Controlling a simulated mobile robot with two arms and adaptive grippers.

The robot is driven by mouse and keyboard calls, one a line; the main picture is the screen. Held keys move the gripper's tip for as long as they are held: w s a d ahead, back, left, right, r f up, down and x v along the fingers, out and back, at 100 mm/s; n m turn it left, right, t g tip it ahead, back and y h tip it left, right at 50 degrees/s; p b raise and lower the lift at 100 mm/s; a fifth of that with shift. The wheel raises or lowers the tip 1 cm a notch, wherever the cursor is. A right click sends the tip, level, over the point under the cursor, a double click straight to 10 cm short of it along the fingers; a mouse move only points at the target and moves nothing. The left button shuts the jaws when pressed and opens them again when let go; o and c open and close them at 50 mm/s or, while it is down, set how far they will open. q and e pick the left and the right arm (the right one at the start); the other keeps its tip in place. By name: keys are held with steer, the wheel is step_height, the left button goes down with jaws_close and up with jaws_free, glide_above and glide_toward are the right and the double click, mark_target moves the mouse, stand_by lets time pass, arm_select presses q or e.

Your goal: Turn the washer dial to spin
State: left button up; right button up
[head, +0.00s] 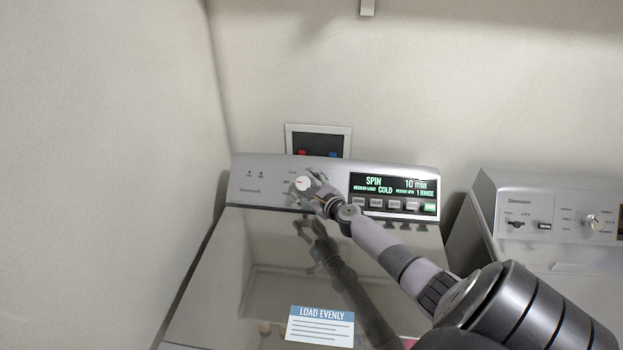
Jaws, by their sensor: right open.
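The washer dial (303,184) is a round, pale knob on the left half of the washer's sloped control panel (262,188). The lit display (394,184) reads SPIN, 10 min, COLD. My right gripper (309,187) is at the dial, its open fingers close around it from the right side. I cannot tell whether the fingers touch the knob. Part of the dial's right side is hidden by the gripper. My left gripper is not in view.
The washer's glossy lid (230,270) is shut and mirrors my arm. A LOAD EVENLY label (320,326) lies on it. A second appliance (550,215) stands at the right. A wall box (319,141) is behind the panel, and a wall closes off the left.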

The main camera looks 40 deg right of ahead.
steer(key=v, duration=1.2)
steer(key=shift+f, duration=0.2)
